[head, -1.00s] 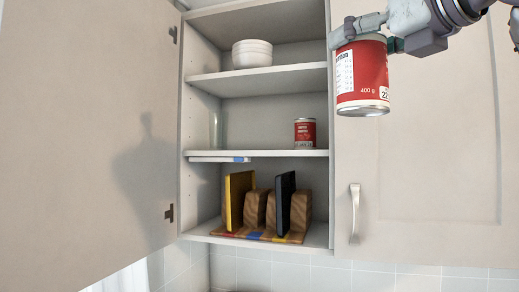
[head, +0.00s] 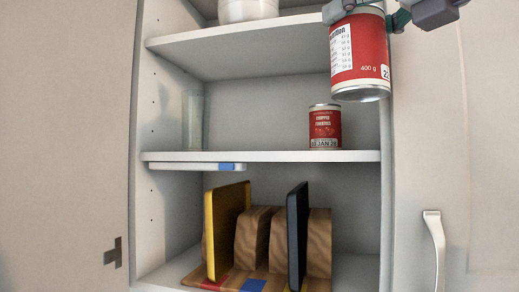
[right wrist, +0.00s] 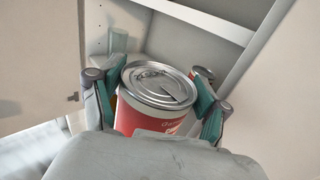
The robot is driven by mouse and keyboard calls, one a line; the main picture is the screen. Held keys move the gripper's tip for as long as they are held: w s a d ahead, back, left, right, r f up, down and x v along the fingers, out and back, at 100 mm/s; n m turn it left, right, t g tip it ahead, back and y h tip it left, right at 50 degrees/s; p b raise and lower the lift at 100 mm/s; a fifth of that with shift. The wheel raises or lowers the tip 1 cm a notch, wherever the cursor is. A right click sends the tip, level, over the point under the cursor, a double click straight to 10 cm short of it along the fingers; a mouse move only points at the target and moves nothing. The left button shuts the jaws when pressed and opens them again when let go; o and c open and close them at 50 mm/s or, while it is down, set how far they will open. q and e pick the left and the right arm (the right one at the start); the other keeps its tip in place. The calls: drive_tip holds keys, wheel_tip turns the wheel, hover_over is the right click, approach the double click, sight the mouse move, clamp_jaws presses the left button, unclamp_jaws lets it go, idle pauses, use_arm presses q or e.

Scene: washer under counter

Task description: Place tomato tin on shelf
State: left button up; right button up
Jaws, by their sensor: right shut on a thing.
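A red tomato tin (head: 358,56) with a white label panel is held upright by my right gripper (head: 366,12) at the upper right of the head view, in front of the cabinet's right side edge. In the right wrist view the tin (right wrist: 160,88) shows its silver lid, and the fingers of my right gripper (right wrist: 158,100) close on both its sides. The open cabinet's middle shelf (head: 260,156) holds a smaller red tin (head: 325,127) at its right, below and left of the held tin. My left gripper is not in view.
A clear glass (head: 193,120) stands at the left of the middle shelf, with free room between it and the small tin. White bowls (head: 248,10) sit on the upper shelf. A wooden rack with a yellow board (head: 225,230) and a black board (head: 297,235) stands below. The right door (head: 430,150) is shut.

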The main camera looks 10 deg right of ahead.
drive_tip(key=shift+w+a+r, duration=0.1)
drive_tip(key=shift+a+r, duration=0.05)
drive_tip(key=shift+r, duration=0.2)
drive_tip(key=shift+w+a+r+p, duration=0.35)
drive_tip(key=shift+w+a+p, duration=0.25)
drive_tip(key=shift+w+p, duration=0.35)
drive_tip(key=w+d+p+x, duration=0.1)
drive_tip(key=p+x, duration=0.5)
drive_tip(key=x, duration=0.9)
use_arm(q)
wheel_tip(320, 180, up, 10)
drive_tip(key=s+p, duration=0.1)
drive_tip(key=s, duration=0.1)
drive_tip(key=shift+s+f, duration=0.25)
use_arm(e)
wheel_tip(320, 180, down, 8)
drive_tip(key=shift+s+d+r, duration=0.15)
drive_tip(key=shift+r, duration=0.1)
drive_tip(key=o, duration=1.6)
drive_tip(key=shift+f, duration=0.15)
